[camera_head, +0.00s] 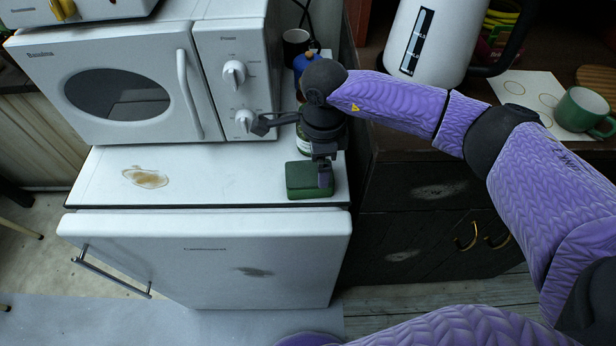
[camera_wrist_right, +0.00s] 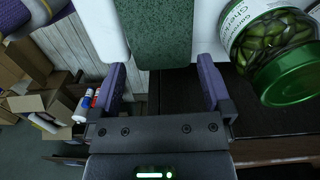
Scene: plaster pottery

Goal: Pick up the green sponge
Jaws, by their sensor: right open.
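The green sponge (camera_head: 302,181) lies near the front right corner of the white fridge top (camera_head: 225,172), below the microwave. It also shows at the top of the right wrist view (camera_wrist_right: 160,30), its near end lined up between my fingertips. My right gripper (camera_head: 324,178) is at the sponge's right end and covers part of it. In the wrist view my right gripper (camera_wrist_right: 161,72) is open, with one finger on each side of the sponge's near end. I cannot tell if a finger touches it. My left gripper is not in view.
A glass jar with a green lid (camera_wrist_right: 292,75) stands close to my right gripper, just behind the sponge. The white microwave (camera_head: 130,85) stands behind. A dark cabinet on the right holds a white kettle (camera_head: 440,45) and a green mug (camera_head: 583,110).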

